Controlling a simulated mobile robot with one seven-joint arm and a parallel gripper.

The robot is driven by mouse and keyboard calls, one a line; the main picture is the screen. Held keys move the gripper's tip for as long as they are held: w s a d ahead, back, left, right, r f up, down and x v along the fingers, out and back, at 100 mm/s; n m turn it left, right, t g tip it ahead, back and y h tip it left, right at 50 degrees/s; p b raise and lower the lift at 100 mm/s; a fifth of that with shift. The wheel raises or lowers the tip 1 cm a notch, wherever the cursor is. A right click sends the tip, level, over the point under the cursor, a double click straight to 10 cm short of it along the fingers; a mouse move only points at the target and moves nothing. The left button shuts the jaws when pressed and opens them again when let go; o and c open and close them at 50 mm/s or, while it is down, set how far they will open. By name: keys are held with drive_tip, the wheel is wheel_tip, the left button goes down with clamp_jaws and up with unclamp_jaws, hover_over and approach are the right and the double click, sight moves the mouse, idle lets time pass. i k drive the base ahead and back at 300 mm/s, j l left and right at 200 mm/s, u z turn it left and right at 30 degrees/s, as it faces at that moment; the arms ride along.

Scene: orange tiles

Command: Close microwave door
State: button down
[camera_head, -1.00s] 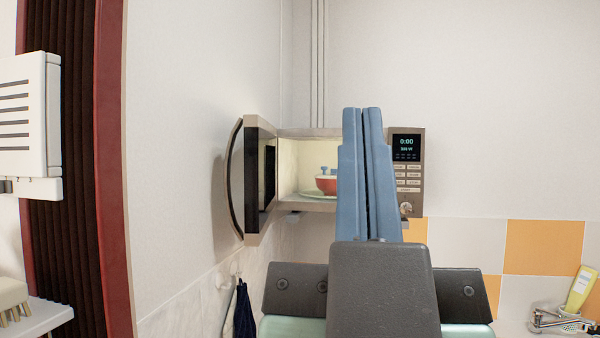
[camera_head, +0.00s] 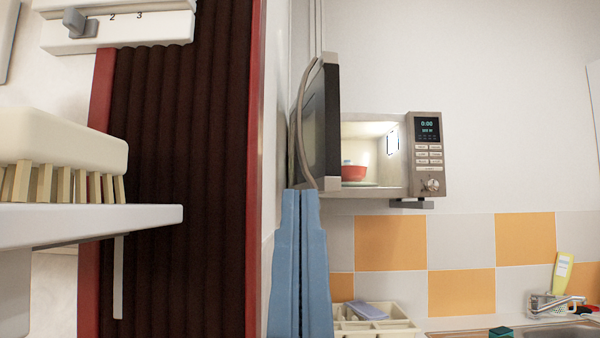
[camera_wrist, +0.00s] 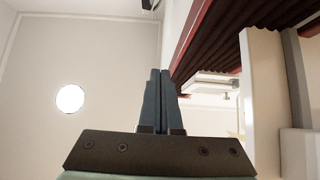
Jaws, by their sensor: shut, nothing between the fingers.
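The microwave (camera_head: 428,181) is mounted on the wall, right of centre in the head view. Its door (camera_head: 321,122) stands open, swung out at the left, with a curved handle (camera_head: 297,150) on its outer side. A red bowl (camera_head: 360,174) sits inside the lit cavity. My gripper (camera_head: 300,192) is shut and empty, with blue fingers pointing up. In the head view its tips overlap the lower end of the door and handle; I cannot tell whether they touch. The gripper also shows in the wrist view (camera_wrist: 160,72), where no microwave is visible.
A white shelf (camera_head: 90,222) with a brush (camera_head: 60,150) juts in at the left, beside a dark ribbed panel (camera_head: 170,180) with red edges. Below the microwave are a cream organiser (camera_head: 375,328) and a sink tap (camera_head: 555,305). The wall at the right is clear.

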sight(314, 115)
drive_tip(key=i+l, duration=0.15)
drive_tip(key=l, duration=0.25)
drive_tip(key=i+l, duration=0.2)
drive_tip(key=l, duration=0.2)
drive_tip(key=i+l, duration=0.15)
drive_tip(key=l, duration=0.25)
drive_tip(key=u, duration=0.05)
